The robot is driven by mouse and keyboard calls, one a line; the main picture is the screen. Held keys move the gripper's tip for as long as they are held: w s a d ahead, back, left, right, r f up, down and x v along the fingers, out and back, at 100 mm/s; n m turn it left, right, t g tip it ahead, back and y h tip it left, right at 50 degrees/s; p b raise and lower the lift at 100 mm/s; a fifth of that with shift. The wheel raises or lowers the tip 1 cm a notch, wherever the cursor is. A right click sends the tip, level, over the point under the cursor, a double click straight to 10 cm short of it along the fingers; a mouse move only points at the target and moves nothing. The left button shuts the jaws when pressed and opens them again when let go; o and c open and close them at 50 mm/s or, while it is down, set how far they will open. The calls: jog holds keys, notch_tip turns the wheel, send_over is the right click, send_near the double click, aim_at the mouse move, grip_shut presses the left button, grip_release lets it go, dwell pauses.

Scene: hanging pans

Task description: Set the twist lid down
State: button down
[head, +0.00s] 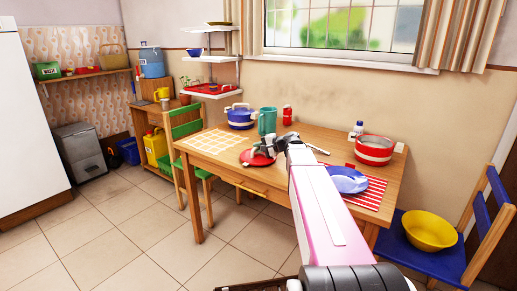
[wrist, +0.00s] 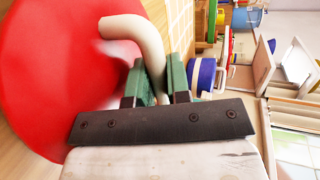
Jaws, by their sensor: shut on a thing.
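The twist lid is a red disc (head: 247,161) with a beige curved handle. In the head view it is at the middle of the wooden table, partly covered by my gripper (head: 266,148). In the wrist view the red lid (wrist: 45,85) fills the left side. The green fingers of my gripper (wrist: 158,75) are shut on its beige handle (wrist: 135,30). The lid is at or just above the tabletop; I cannot tell whether it touches. Its underside is hidden.
On the table (head: 225,174) are a checked yellow mat (head: 212,141), a blue pot (head: 240,117), a green jug (head: 267,121), a red bottle (head: 287,115), a red-and-white pot (head: 374,149) and a blue plate (head: 352,183). A green chair (head: 185,132) stands at the left.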

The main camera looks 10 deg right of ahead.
jog(key=c, duration=1.1)
grip_release()
jog(key=shift+f, duration=0.15)
jog(key=v, duration=1.2)
